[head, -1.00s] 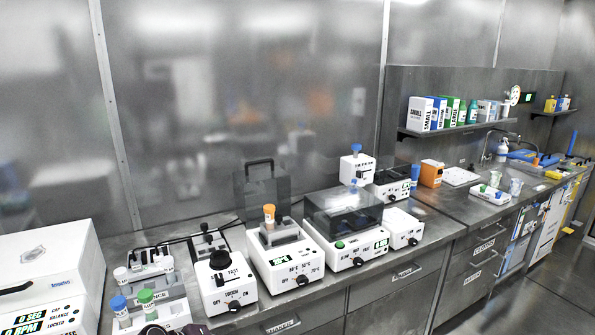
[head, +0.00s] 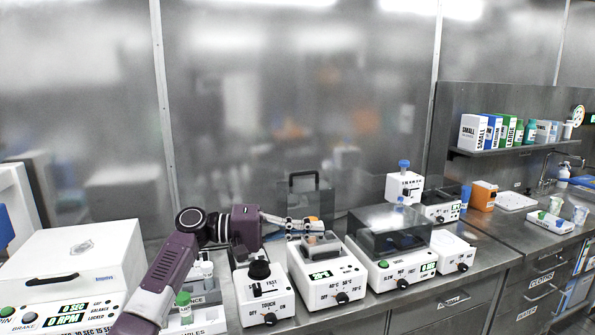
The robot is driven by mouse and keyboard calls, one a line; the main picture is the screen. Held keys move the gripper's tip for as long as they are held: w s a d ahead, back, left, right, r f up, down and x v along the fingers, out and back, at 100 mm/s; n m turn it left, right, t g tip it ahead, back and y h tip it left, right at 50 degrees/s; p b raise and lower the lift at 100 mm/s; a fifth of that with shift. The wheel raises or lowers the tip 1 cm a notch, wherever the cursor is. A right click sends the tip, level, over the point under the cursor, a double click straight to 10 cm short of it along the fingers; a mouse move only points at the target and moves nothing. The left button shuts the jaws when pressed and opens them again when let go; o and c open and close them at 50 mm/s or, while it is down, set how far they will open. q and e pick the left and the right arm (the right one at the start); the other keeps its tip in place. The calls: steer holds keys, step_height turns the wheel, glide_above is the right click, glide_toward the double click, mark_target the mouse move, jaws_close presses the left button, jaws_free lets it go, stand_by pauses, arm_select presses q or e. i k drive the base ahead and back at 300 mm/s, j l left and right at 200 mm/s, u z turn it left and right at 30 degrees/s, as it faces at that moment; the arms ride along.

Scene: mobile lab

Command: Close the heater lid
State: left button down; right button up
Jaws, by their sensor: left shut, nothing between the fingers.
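The heater (head: 325,288) is a white box with a green display and a dial, in the middle of the bench. Its dark, see-through lid (head: 300,192) with a black handle stands upright at the back, so the heater is open. An orange-capped tube (head: 313,218) is in the heater block, partly hidden behind my gripper. My left gripper (head: 318,225) reaches in from the left, shut and empty, above the heater block and in front of the lid's lower part. Whether it touches the tube cap or lid I cannot tell. My right gripper is not in view.
A white vortex mixer (head: 263,297) with a black top stands left of the heater. A device with a dark clear cover (head: 390,232) stands close on the right. A white centrifuge (head: 75,260) and a rack with a green-capped tube (head: 183,305) are at the left.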

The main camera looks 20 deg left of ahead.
mark_target(326, 207)
steer(key=i+j, duration=1.35)
